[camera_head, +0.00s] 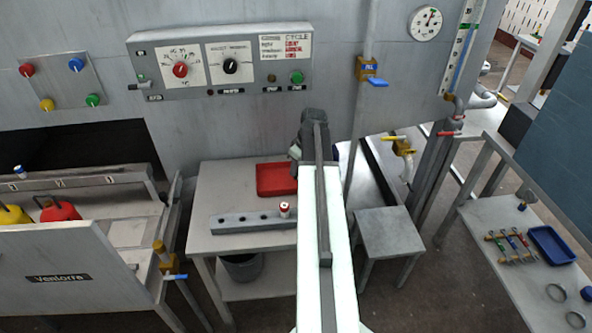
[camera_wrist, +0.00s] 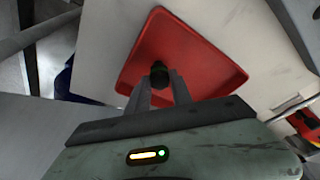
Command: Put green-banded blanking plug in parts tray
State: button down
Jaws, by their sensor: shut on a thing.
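In the wrist view my gripper (camera_wrist: 158,82) is shut on a small dark plug (camera_wrist: 160,72). The plug looks nearly black with a hint of green; I cannot make out its band clearly. The plug and fingertips appear over the red tray (camera_wrist: 197,41), whose floor shows around them; the height above it is hard to judge. In the head view the red tray (camera_head: 277,179) lies on the grey table, partly covered at its right by my arm. The plug is hidden there behind my wrist.
A grey block with holes (camera_head: 240,224) stands in front of the tray, with a red-and-white plug (camera_head: 285,209) at its right end. A control box (camera_head: 220,62) hangs on the wall behind. A blue tray (camera_head: 552,245) lies on the right bench. The table's left part is clear.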

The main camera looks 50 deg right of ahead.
jog(key=c, duration=1.1)
grip_release()
jog(key=shift+f, duration=0.1)
jog(key=shift+c, duration=0.2)
jog(key=p+v, duration=1.2)
jog(key=w+a+g, duration=0.1)
jog(key=w+a, duration=0.3)
jog(key=a, duration=0.8)
jog(key=w+a+g, duration=0.1)
jog(key=w+a, duration=0.3)
jog(key=a, duration=0.9)
jog(key=s+a+m+g, duration=0.1)
jog(key=s+a, duration=0.1)
jog(key=a, duration=2)
jog(key=shift+s+a+f, duration=0.25)
